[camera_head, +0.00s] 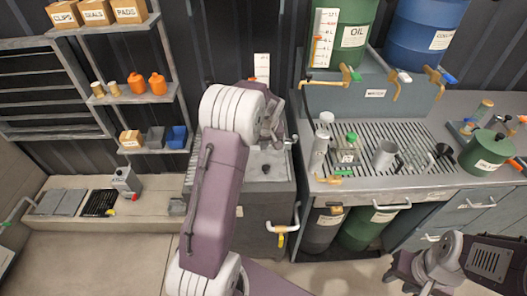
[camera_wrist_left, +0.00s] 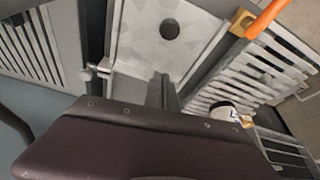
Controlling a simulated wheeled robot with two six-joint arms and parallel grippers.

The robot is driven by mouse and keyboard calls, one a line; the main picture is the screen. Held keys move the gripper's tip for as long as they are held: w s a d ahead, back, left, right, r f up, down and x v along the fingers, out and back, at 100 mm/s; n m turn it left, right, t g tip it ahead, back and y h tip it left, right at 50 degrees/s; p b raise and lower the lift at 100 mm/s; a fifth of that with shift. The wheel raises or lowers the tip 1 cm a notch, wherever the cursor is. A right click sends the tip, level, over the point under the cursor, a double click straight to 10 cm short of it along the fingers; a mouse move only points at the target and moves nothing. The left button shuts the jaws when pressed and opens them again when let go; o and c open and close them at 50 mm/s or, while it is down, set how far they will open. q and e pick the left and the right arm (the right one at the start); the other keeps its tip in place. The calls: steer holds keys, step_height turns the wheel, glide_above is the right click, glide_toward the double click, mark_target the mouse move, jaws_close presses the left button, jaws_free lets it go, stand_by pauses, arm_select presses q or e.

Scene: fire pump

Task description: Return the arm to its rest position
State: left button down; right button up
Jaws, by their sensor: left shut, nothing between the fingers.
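My left arm (camera_head: 215,200) reaches up through the middle of the head view, with a purple link and a white ribbed joint. My left gripper (camera_head: 275,130) is partly hidden behind that joint, over the grey cabinet (camera_head: 260,187). In the left wrist view, its fingers (camera_wrist_left: 165,92) are together with nothing between them.
A slatted counter (camera_head: 410,165) with small bottles and a cup stands right of my left arm. A green oil drum (camera_head: 345,35) and a blue drum (camera_head: 420,35) stand above it. A shelf with orange bottles (camera_head: 158,84) is on the left.

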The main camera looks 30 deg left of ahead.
arm_select(q)
steer(key=shift+w+d+v, duration=0.4)
steer(key=shift+d+v, duration=0.25)
steer(key=shift+v, duration=3.05)
steer(key=s+d+m, duration=0.1)
steer(key=s+d, duration=0.4)
steer(key=d, duration=0.1)
steer(key=s+d+f+m+g+h, duration=0.1)
steer(key=s+d+f+m, duration=0.2)
steer(key=s, duration=0.6)
steer(key=s+d+f+m+h, duration=0.1)
steer(key=s+d+f+m, duration=0.2)
steer(key=s, duration=0.6)
steer(key=shift+s+d+f+m+g+h, duration=0.15)
steer(key=shift+d+f+m+g+h, duration=0.2)
steer(key=shift+f, duration=0.3)
